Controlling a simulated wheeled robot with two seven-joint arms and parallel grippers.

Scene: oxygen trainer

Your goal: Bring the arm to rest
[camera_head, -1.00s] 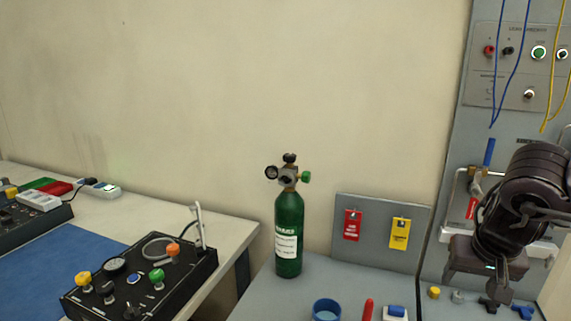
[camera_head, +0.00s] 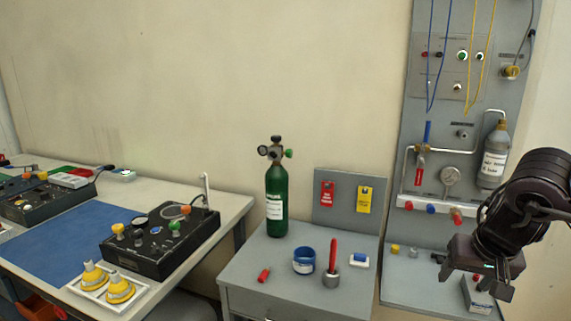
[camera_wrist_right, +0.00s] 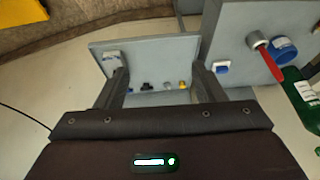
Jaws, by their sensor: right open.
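My right gripper (camera_head: 478,287) is at the lower right of the head view, held in front of the grey panel's shelf. Its jaws are open and empty, with the two fingers apart. In the right wrist view the spread fingers (camera_wrist_right: 162,82) frame the grey shelf and several small fittings on it, with nothing between them. My left gripper is not in view.
A green oxygen cylinder (camera_head: 277,205) stands on the grey cabinet (camera_head: 262,260) beside a blue cup (camera_head: 304,260) and a red-handled tool (camera_head: 333,256). The grey wall panel (camera_head: 470,125) carries pipes and a grey bottle (camera_head: 493,155). A black control box (camera_head: 160,242) sits on the left bench.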

